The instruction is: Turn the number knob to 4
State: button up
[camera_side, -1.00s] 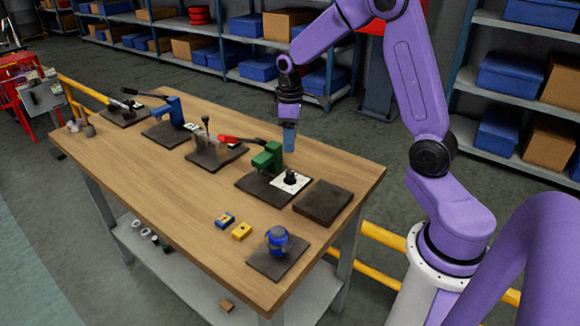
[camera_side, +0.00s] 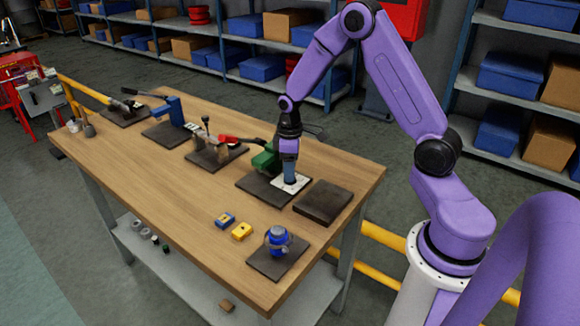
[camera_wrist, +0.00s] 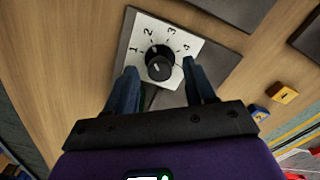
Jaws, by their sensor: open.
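The number knob (camera_wrist: 160,62) is black and round. It sits on a white dial plate (camera_wrist: 195,42) marked 1, 2, 3 and 4 in an arc along its far side. In the wrist view my gripper (camera_wrist: 160,68) is open, with one finger left and one right of the knob and gaps on both sides. In the side view my gripper (camera_side: 289,180) points straight down at the white plate (camera_side: 302,182) and hides the knob.
Blue (camera_side: 225,220) and yellow (camera_side: 242,231) blocks and a blue rounded part (camera_side: 278,240) are nearer the front.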

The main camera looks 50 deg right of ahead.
grip_shut()
jog(key=shift+m, duration=0.3)
jog(key=m, duration=0.3)
jog(key=shift+m, duration=0.4)
jog(key=m, duration=1.3)
jog(key=shift+m, duration=0.3)
